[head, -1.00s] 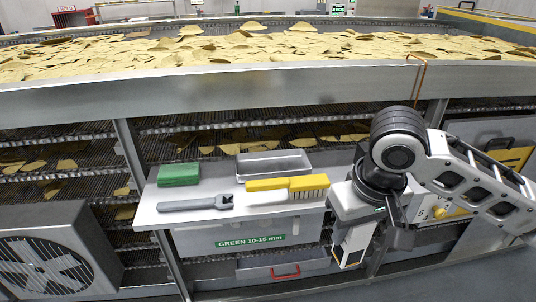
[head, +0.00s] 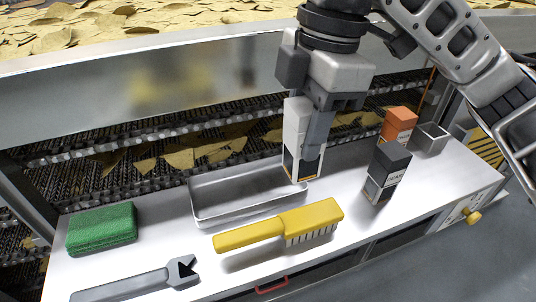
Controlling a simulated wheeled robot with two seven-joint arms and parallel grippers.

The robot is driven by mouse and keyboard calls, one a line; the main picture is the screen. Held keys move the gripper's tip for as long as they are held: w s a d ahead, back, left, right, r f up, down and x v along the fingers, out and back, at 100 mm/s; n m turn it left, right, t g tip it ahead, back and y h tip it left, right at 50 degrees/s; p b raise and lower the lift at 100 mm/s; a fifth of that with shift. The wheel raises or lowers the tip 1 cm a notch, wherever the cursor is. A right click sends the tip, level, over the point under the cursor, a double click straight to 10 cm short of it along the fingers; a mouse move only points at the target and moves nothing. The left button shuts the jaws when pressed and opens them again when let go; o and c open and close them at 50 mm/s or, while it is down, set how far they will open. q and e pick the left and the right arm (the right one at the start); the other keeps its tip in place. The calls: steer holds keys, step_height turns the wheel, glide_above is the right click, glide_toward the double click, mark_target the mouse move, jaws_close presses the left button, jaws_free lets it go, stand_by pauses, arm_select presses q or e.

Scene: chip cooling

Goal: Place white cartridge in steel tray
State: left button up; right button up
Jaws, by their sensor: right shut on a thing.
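My right gripper (head: 312,145) points down in the head view, shut on the white cartridge (head: 295,120). The cartridge hangs upright, white above with a dark lower part and a thin orange-yellow line near its bottom. One finger covers part of its right side. The steel tray (head: 196,207) is a shallow, empty rectangular pan on the shelf. The cartridge is by the tray's right end; whether its base is above the rim or just beside it is hard to tell. My left gripper is not in view.
A yellow brush (head: 318,215) lies just in front of the tray. A green pad (head: 102,229) and a grey wrench (head: 125,287) are at left. A black-topped cartridge (head: 386,172), an orange-topped cartridge (head: 398,124) and a small metal bin (head: 430,138) stand at right.

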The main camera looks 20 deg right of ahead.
steer(key=shift+w+a+f, duration=0.25)
steer(key=shift+w+f, duration=0.9)
steer(key=shift+f, duration=0.5)
steer(key=shift+w+a+f, duration=0.25)
steer(key=shift+w+f, duration=0.95)
steer(key=shift+f, duration=0.5)
steer(key=shift+w+a+f, duration=0.25)
steer(key=shift+w+f, duration=0.9)
steer(key=shift+f, duration=0.5)
steer(key=shift+f, duration=0.1)
steer(key=o, duration=1)
steer(key=shift+o, duration=0.2)
step_height(320, 180, up, 12)
steer(key=d, duration=0.1)
steer(key=shift+d, duration=0.4)
